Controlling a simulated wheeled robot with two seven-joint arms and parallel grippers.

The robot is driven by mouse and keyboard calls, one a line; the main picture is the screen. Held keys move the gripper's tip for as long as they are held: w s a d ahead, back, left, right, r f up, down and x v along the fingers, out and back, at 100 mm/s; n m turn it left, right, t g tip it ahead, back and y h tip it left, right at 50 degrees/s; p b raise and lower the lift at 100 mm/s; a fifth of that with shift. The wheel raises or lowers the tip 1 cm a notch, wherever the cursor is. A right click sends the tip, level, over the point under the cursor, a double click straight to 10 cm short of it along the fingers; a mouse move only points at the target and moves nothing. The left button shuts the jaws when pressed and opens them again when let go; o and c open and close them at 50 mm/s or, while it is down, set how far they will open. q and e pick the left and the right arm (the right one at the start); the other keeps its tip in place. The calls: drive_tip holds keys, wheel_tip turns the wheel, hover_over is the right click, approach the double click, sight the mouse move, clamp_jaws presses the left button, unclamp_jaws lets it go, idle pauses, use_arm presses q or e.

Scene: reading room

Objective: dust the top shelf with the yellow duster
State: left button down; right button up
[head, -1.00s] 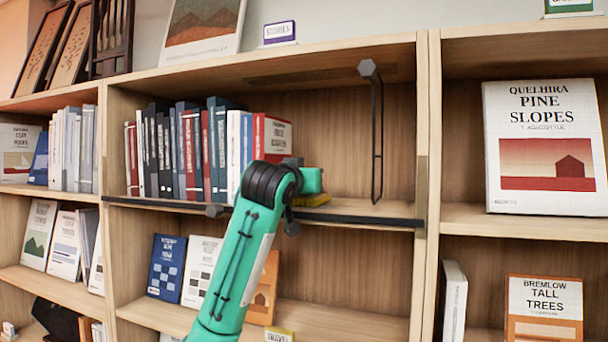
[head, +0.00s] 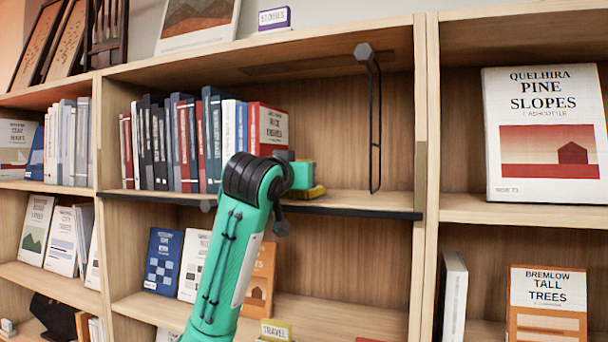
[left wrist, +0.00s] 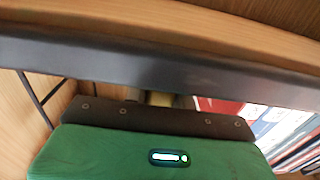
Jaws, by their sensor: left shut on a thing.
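The top shelf (head: 350,203) of the middle bay has a black strip along its front edge and a row of books at its left and middle. My left gripper (head: 304,187) reaches over that edge, just right of the red book, partly hidden behind my own wrist. It is shut on the yellow duster (head: 312,193), which sits low at the shelf board; whether it touches the board I cannot tell. In the left wrist view the dark strip crosses the picture above my green hand, and a small yellowish bit (left wrist: 183,101) shows behind it. My right gripper is not in view.
A red book (head: 268,130) ends the row, close to the gripper. A black wire divider (head: 375,130) hangs from the board above, at the right. The board between them is bare. Upright bay panels (head: 426,150) bound the bay.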

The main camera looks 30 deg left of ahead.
use_arm(q)
drive_tip(key=shift+s+d+f, duration=0.15)
drive_tip(key=shift+s+f, duration=0.25)
drive_tip(key=shift+s, duration=0.3)
drive_tip(key=shift+s, duration=0.1)
drive_tip(key=shift+a+r+v, duration=0.1)
drive_tip(key=shift+r+v, duration=0.05)
drive_tip(key=shift+v, duration=0.8)
drive_tip(key=shift+a+r+v, duration=0.1)
drive_tip(key=shift+v, duration=0.85)
drive_tip(key=shift+s+d+r, duration=0.1)
drive_tip(key=shift+d+r, duration=0.1)
drive_tip(key=shift+d, duration=0.3)
drive_tip(key=shift+s+d+r, duration=0.1)
drive_tip(key=shift+d, duration=1.1)
